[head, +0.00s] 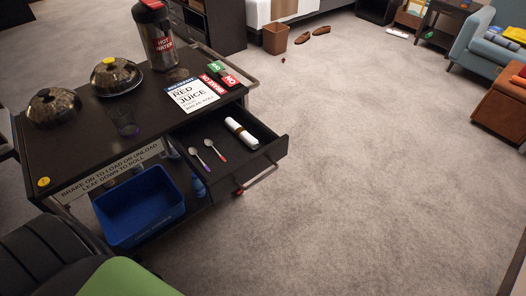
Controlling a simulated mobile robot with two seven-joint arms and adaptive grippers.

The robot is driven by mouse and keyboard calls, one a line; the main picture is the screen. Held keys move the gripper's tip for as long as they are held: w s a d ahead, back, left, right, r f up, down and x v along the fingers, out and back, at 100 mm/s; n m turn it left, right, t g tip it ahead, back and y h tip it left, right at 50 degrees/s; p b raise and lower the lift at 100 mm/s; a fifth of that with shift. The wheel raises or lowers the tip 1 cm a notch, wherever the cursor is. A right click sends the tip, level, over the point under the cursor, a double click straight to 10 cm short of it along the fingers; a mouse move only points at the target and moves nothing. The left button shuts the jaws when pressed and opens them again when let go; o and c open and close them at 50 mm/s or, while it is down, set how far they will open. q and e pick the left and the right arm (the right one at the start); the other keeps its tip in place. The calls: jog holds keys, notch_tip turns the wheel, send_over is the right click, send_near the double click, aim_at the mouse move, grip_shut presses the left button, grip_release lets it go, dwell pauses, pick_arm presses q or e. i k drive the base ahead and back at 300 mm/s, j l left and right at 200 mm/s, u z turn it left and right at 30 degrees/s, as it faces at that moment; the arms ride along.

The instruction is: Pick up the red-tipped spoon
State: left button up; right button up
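The red-tipped spoon (215,149) lies in the open drawer (263,152) of a dark service cart. Its bowl points to the upper left and its red-pink handle end to the lower right. A second spoon (198,158) with a purple handle tip lies beside it on the left, apart from it. A rolled white napkin (241,133) with a brown band lies to the right of the red-tipped spoon in the same drawer. Neither of my grippers is in view.
A blue bin (138,205) sits low on the cart. Carpet (370,170) right of the drawer is clear.

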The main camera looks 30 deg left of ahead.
aim_at(208, 142)
jog(key=u, duration=1.4)
